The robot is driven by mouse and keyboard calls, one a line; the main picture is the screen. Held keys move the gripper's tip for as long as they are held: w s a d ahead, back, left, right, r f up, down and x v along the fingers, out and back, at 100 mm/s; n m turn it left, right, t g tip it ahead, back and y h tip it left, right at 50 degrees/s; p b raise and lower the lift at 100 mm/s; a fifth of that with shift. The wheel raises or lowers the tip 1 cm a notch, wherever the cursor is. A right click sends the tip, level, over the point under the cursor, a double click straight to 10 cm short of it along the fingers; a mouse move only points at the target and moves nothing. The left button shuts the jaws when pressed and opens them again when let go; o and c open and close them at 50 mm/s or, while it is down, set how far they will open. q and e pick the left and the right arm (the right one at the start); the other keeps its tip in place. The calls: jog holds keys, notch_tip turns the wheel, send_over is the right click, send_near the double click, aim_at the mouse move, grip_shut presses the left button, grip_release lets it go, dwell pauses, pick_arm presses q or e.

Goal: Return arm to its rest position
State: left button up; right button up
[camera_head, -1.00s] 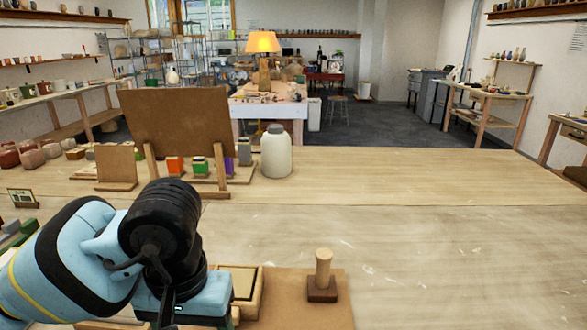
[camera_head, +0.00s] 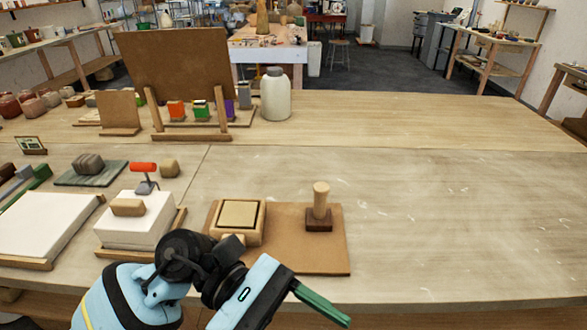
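My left arm comes in from the bottom left, light blue with black joints. It is bent low at the table's front edge. My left gripper (camera_head: 322,306) points to the lower right, with a dark green finger showing in front of the table edge. Only one finger can be made out, so its opening cannot be told. Nothing is seen in it. My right gripper is out of view. A wooden stamp (camera_head: 319,208) with a dark base stands upright on a brown board (camera_head: 285,253). A wooden box with a yellowish pad (camera_head: 240,215) sits beside it, just behind my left wrist.
White blocks (camera_head: 47,224) lie at left; one bears a wooden block (camera_head: 128,207). A red-handled tool (camera_head: 144,170) stands behind. A brown panel (camera_head: 178,70), small coloured pots (camera_head: 176,110) and a cream jar (camera_head: 275,95) stand farther back. The table's right side is clear.

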pick_arm(q)
jog(key=w+a+n+t+h, duration=0.1)
jog(key=w+n+t+h, duration=0.5)
jog(key=n, duration=0.6)
jog(key=w+a+n+t+h, duration=0.15)
jog(key=n+t+h, duration=0.25)
jog(key=n+t, duration=0.6)
jog(key=w+a+f+n+t+y+p, duration=0.1)
jog(key=a+f+n+t+y, duration=0.5)
jog(key=n, duration=0.6)
jog(key=w+a+f+n+t+y+p, duration=0.1)
jog(key=w+a+f+n+t+y, duration=0.3)
jog(key=f+n+y, duration=0.6)
jog(key=s+a+f+n+g+y, duration=0.3)
jog(key=s+a+f+n+g, duration=0.1)
jog(key=s+f+n, duration=0.4)
jog(key=s+a+f+n+g+y, duration=0.3)
jog(key=s+f+n, duration=0.6)
jog(key=s+f, duration=0.4)
jog(key=shift+s+a+g, duration=0.5)
jog(key=shift+s+a, duration=0.25)
jog(key=shift+a, duration=0.5)
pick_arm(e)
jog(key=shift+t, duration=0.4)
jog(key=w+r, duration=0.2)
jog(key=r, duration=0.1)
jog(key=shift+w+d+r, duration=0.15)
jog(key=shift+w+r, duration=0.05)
pick_arm(q)
jog(key=shift+f, duration=0.1)
